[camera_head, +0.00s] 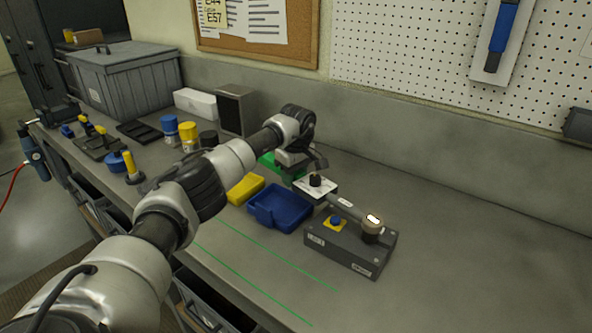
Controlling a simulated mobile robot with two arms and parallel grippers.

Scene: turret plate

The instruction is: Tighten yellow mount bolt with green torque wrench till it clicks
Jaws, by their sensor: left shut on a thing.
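My left gripper (300,166) is shut on the green torque wrench, seen as green (270,161) beside and partly behind the jaws. Its grey shaft (347,206) runs right and toward me to a round head (372,229) with a lit top. The head is over the right part of a dark grey block (345,252); it hides what is under it, and I cannot tell whether it is seated on a bolt. My right gripper is not in view.
A white plate with a black knob (316,181) is by the wrench shaft. A blue bin (279,212) and a yellow bin (245,189) stand left of the block. A grey lidded crate (125,78) stands at back left. The bench at right is clear.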

